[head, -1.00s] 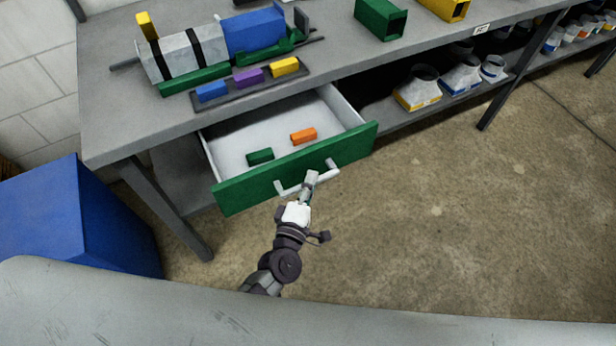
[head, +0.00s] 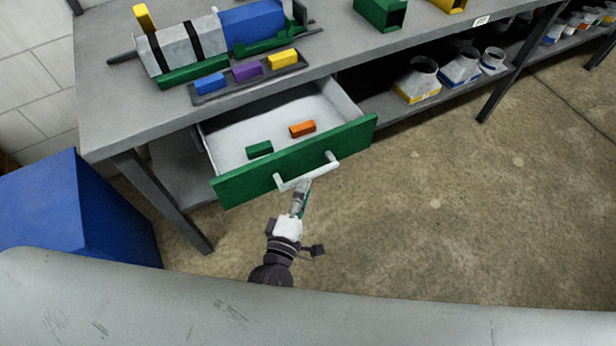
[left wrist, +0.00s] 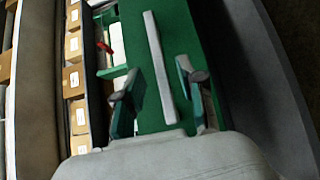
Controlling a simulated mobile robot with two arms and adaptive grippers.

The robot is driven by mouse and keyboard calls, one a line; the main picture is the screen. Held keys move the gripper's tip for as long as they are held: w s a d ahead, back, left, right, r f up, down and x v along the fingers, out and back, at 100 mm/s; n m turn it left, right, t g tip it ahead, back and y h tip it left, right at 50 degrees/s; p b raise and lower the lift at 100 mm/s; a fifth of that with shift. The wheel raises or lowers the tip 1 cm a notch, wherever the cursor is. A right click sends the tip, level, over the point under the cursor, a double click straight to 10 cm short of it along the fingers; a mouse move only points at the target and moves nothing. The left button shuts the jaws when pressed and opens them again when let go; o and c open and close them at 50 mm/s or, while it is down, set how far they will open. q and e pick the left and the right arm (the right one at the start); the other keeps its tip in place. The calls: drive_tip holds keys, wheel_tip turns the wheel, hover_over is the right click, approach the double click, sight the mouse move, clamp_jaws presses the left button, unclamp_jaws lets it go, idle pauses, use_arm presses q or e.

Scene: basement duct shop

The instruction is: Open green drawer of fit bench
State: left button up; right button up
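The green drawer (head: 240,184) of the bench (head: 110,105) stands pulled out, with its pale inside showing. Its white bar handle (head: 322,170) is on the green front; the handle also shows in the left wrist view (left wrist: 158,65). A green block (head: 259,149) and an orange block (head: 302,128) lie in the drawer. My left gripper (head: 303,187) is just in front of the handle, on the near side. In the left wrist view its fingers (left wrist: 160,98) are spread, with the handle seen between them and not gripped. My right gripper is not in view.
A blue box (head: 65,215) stands on the floor left of the drawer. The bench top holds a dark tray (head: 250,80) of coloured blocks. The floor (head: 450,200) to the right is clear.

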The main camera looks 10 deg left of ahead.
use_arm(q)
drive_tip(key=s+a, duration=0.1)
drive_tip(key=s, duration=0.6)
drive_tip(key=shift+a, duration=0.2)
drive_tip(key=shift+w, duration=0.1)
drive_tip(key=s+a+f+m+g, duration=0.2)
drive_tip(key=s+f+m+g, duration=0.15)
drive_tip(key=f, duration=0.55)
drive_tip(key=s+a+f+m+g, duration=0.2)
drive_tip(key=f+m, duration=0.2)
drive_tip(key=f, duration=0.5)
drive_tip(key=s+a+f+m+g, duration=0.2)
drive_tip(key=s+f+m+g, duration=0.15)
drive_tip(key=f, duration=0.65)
drive_tip(key=s+a+f+m+g+y, duration=0.1)
drive_tip(key=s+a+f+m+g, duration=0.1)
drive_tip(key=s, duration=0.4)
drive_tip(key=s+a+f+m+g+y, duration=0.1)
drive_tip(key=s+a+f+m+g, duration=0.2)
drive_tip(key=s+a+f, duration=0.2)
drive_tip(key=s+a+f+m+g+y, duration=0.1)
drive_tip(key=s+a+f+m+g, duration=0.1)
drive_tip(key=s+f, duration=0.4)
drive_tip(key=shift+s+a+g, duration=0.3)
drive_tip(key=shift+s+a, duration=0.45)
drive_tip(key=shift+s, duration=0.45)
